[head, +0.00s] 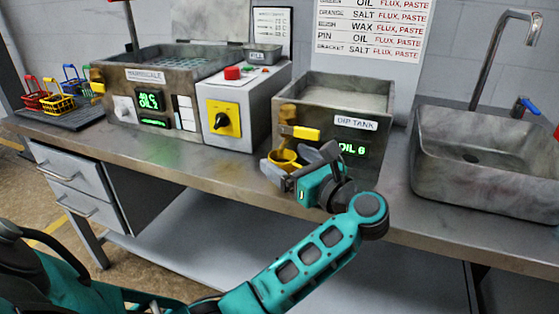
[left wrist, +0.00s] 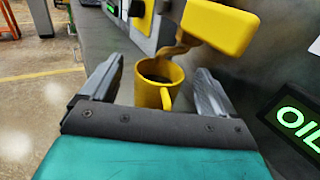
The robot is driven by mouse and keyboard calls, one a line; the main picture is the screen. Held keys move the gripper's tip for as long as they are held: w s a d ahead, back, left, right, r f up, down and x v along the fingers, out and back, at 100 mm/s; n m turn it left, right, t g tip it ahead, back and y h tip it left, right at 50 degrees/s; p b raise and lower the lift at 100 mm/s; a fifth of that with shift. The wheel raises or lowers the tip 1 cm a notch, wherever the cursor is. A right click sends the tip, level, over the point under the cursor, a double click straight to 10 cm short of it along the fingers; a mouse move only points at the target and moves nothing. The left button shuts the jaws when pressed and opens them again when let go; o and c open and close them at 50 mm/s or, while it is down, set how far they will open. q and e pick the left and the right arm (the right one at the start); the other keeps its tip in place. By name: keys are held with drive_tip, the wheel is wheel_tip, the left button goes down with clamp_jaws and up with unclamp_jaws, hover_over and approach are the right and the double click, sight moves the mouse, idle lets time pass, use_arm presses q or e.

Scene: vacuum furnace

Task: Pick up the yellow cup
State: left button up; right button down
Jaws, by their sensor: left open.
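The yellow cup (head: 284,158) stands upright at the bench's front, below the spout of the dip tank (head: 336,88). In the left wrist view the yellow cup (left wrist: 153,92) shows a dark inside, and its handle faces my gripper. My left gripper (head: 291,164) is open at the cup, and its fingers partly hide the cup in the head view. In the left wrist view the left gripper (left wrist: 157,80) has one finger on each side of the cup, with visible gaps. My right gripper is not in view.
The tap's yellow handle (left wrist: 218,25) hangs close above the cup, with a brown spout under it. A grey control box with a yellow dial plate (head: 224,117) stands to the left. A sink (head: 490,160) is at the right. Small coloured baskets (head: 58,100) stand at the far left.

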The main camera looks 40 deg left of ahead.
use_arm(q)
drive_tip(key=shift+c, duration=0.4)
drive_tip(key=c, duration=1.1)
drive_tip(key=shift+d+r, duration=0.1)
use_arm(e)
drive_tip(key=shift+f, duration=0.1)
